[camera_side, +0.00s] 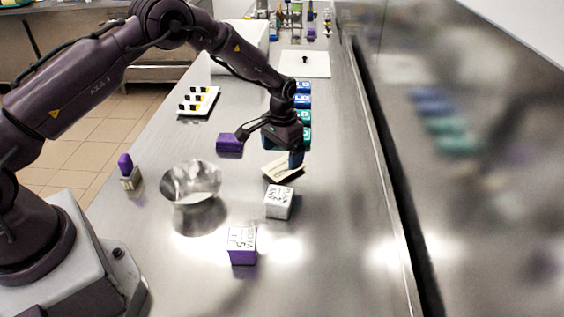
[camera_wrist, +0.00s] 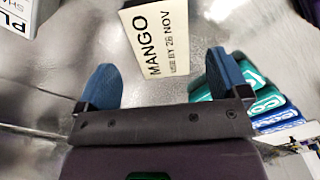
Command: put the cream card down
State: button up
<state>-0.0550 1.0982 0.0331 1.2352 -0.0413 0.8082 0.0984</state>
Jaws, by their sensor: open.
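The cream card (camera_wrist: 160,36) shows in the wrist view at the top middle, with "MANGO" and "USE BY 26 NOV" printed on it. In the side view the cream card (camera_side: 277,173) is on or close to the steel counter, just below my gripper (camera_side: 279,155). In the wrist view my gripper (camera_wrist: 163,84) is open, with its two blue fingers wide apart. The card lies ahead of the fingertips and no finger touches it there. I cannot tell its exact height above the counter.
A white lettered cube (camera_side: 279,203) stands close in front of the card. A purple-and-white cube (camera_side: 242,246), a steel bowl (camera_side: 190,185) and a purple-capped bottle (camera_side: 129,172) are nearer. Blue and teal packs (camera_side: 303,101) stand behind my gripper. The counter's right strip is clear.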

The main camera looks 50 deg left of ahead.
notch_tip(320, 180, up, 8)
notch_tip(320, 180, up, 8)
jog(key=r+t, duration=0.1)
send_over(282, 168)
jog(key=s, duration=0.3)
jog(key=s+d+r+t, duration=0.1)
jog(key=s+d+r, duration=0.1)
jog(key=s+r, duration=0.65)
jog(key=s+d+r+t, duration=0.1)
jog(key=s+r, duration=0.1)
jog(key=s, duration=0.8)
jog(key=s+r+t, duration=0.2)
jog(key=s+r, duration=0.1)
jog(key=s, duration=0.7)
jog(key=shift+d+t, duration=0.3)
jog(key=shift+d, duration=0.05)
